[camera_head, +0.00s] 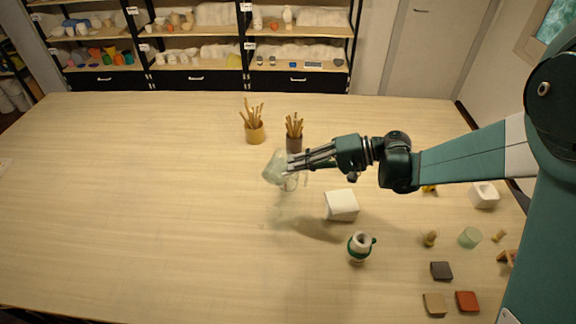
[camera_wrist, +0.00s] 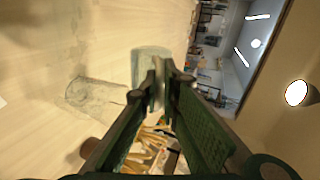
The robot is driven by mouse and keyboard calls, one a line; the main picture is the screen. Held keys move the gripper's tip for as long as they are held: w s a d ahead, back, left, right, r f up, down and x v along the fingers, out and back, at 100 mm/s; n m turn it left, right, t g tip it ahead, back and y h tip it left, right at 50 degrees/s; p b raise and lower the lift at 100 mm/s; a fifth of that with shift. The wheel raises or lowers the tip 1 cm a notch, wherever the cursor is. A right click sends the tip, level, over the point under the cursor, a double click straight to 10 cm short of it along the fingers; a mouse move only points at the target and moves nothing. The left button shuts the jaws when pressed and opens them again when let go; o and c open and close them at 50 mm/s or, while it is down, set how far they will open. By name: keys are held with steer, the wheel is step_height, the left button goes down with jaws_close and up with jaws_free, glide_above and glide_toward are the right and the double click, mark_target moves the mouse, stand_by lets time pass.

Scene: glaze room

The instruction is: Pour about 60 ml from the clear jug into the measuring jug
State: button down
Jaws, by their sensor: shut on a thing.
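The clear jug (camera_head: 273,168) has a pale green tint and is held tilted above the table, near its middle. My gripper (camera_head: 290,165) is shut on it; the jaws and the jug also show in the wrist view (camera_wrist: 150,62). A second clear vessel, seemingly the measuring jug (camera_head: 289,186), shows faintly just below and right of the held jug. In the wrist view it is a see-through glass (camera_wrist: 95,95) on the table, apart from the held jug in the picture. Its outline is hard to make out, and I cannot tell the liquid level or any stream.
Two pots of wooden tools, tan (camera_head: 255,133) and dark (camera_head: 294,143), stand behind the jugs. A white block (camera_head: 341,205) and a green-banded vase (camera_head: 359,247) stand to the front right. Tiles, a green cup (camera_head: 470,237) and a white block-shaped vessel (camera_head: 484,195) lie further right.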

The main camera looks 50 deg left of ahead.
mark_target(284, 175)
steer(key=shift+w+a+r+g+b, duration=0.15)
steer(key=shift+w+r+g+b, duration=0.05)
steer(key=shift+w+g+b, duration=0.15)
stand_by(0.6)
steer(key=shift+s+p, duration=0.3)
steer(key=shift+p, duration=0.05)
steer(key=shift+s+d+f+n+t, duration=0.3)
steer(key=shift+s+f+t, duration=0.15)
steer(key=shift+s, duration=0.1)
steer(key=shift+s+d+f+n+t, duration=0.3)
steer(key=shift+s+f+t, duration=0.1)
steer(key=shift+s, duration=0.15)
steer(key=shift+f+n+t, duration=0.15)
steer(key=shift+n+t, duration=0.15)
steer(key=shift+s+f, duration=0.1)
steer(key=shift+s+d+f+n+t+y+b, duration=0.1)
steer(key=shift+s+f+n+t+y+b, duration=0.25)
steer(key=shift+f+b, duration=0.35)
steer(key=shift+r+n+t, duration=0.25)
steer(key=shift+t, duration=0.1)
steer(key=shift+s+d+r+n+t+b, duration=0.1)
steer(key=shift+s+n+t+b, duration=0.05)
steer(key=shift+n+t+b, duration=0.2)
